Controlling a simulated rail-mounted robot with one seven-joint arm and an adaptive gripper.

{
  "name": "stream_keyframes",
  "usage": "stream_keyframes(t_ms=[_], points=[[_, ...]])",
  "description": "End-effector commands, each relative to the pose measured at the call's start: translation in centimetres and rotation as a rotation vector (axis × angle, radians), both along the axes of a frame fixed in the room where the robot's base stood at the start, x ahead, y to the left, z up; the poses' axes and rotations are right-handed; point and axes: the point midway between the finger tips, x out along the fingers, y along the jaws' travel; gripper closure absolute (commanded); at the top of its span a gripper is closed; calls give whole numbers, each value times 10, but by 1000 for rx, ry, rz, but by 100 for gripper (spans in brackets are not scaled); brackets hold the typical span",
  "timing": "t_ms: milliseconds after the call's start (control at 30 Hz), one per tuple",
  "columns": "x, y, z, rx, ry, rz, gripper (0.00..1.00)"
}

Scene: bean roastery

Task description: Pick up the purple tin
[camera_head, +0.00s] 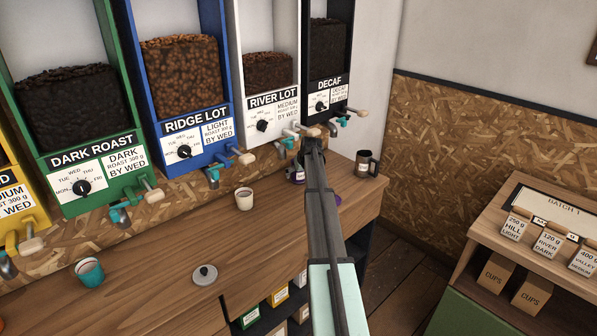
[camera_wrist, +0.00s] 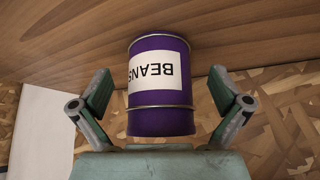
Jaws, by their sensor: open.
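The purple tin (camera_wrist: 160,118) has a white label reading BEANS, upside down in the wrist view, and metal bands. It lies between the two spread fingers of my gripper (camera_wrist: 160,95), with a gap on each side.
Dispensers with taps, including River Lot (camera_head: 270,100), hang above. A purple item (camera_head: 336,199) shows beside my arm.

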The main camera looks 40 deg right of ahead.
Motion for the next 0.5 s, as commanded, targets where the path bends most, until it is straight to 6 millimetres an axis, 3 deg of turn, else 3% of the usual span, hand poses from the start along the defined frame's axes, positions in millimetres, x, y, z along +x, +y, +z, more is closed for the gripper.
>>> stream_keyframes(t_ms=[100,433,467,500], points=[[18,-7,1,0,1,0,0],[19,-7,-10,0,0,0,0],[19,-6,-10,0,0,0,7],[19,-7,-10,0,0,0,22]])
